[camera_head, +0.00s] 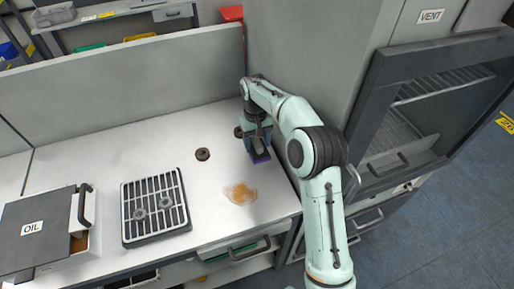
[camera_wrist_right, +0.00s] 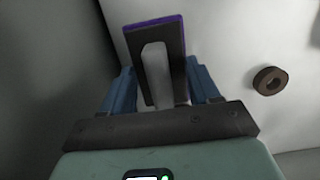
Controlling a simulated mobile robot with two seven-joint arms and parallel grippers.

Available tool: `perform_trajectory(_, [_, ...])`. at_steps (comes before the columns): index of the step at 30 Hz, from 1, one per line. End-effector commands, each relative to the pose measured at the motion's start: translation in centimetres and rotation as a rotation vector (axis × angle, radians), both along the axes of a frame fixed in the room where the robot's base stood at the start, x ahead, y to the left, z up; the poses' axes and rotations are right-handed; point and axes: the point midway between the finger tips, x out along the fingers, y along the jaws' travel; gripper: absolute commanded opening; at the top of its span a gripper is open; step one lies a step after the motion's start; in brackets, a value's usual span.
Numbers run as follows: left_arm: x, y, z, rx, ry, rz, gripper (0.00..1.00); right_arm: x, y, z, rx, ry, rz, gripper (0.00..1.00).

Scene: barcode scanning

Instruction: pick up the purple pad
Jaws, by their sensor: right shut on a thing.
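The purple pad (camera_head: 261,157) is at the back right of the white counter, under my right gripper (camera_head: 259,147). In the right wrist view the pad shows as a dark plate with a purple edge (camera_wrist_right: 153,21) and a grey bar-like handle (camera_wrist_right: 155,72). My right gripper (camera_wrist_right: 157,88) has its blue fingers on both sides of the handle and is shut on it. I cannot tell whether the pad touches the counter. My left gripper is not in view.
An orange-brown spill (camera_head: 240,193) lies on the counter in front of the pad. A dark ring (camera_head: 202,154) lies to the left. A grey cabinet wall (camera_head: 300,50) rises close behind and right.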

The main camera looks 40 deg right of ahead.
Motion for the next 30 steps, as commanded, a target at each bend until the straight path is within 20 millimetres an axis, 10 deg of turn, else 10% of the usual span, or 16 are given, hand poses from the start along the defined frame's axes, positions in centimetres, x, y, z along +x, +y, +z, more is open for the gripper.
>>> perform_trajectory(15, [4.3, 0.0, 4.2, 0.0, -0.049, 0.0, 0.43, 0.3, 0.0, 14.1, 0.0, -0.007, 0.001, 0.29])
perform_trajectory(30, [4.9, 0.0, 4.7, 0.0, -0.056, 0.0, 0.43, 0.0, 0.0, 16.0, 0.0, 0.0, 0.0, 0.29])
